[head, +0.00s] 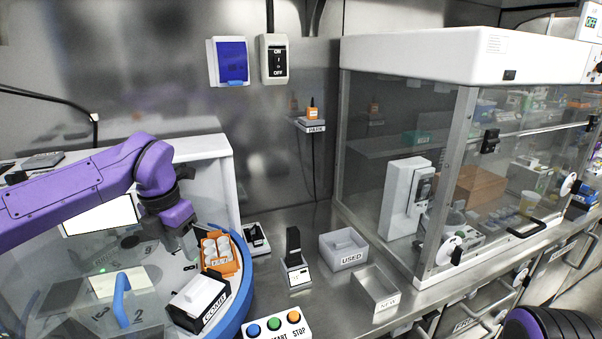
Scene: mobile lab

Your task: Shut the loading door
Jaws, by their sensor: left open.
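On the left stands a white machine (232,190) with a blue curved rim (246,285). A clear panel with a blue upright handle (121,295) shows at its lower front; it looks like the loading door, but I cannot tell how far open it stands. An orange rack (228,268) with several white-capped vials sits inside the rim. My left gripper (191,243) is open, pointing down just left of the rack and well above and right of the blue handle. Its fingertips are small and partly hidden. My right gripper is out of view; only part of my right arm shows at lower right.
A black-and-white box labelled COMBI (198,300) stands by the rim. A START/STOP button box (277,325), a USED bin (343,249) and a NEW tray (375,287) are on the steel bench (335,302). A glass enclosure (380,120) fills the right.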

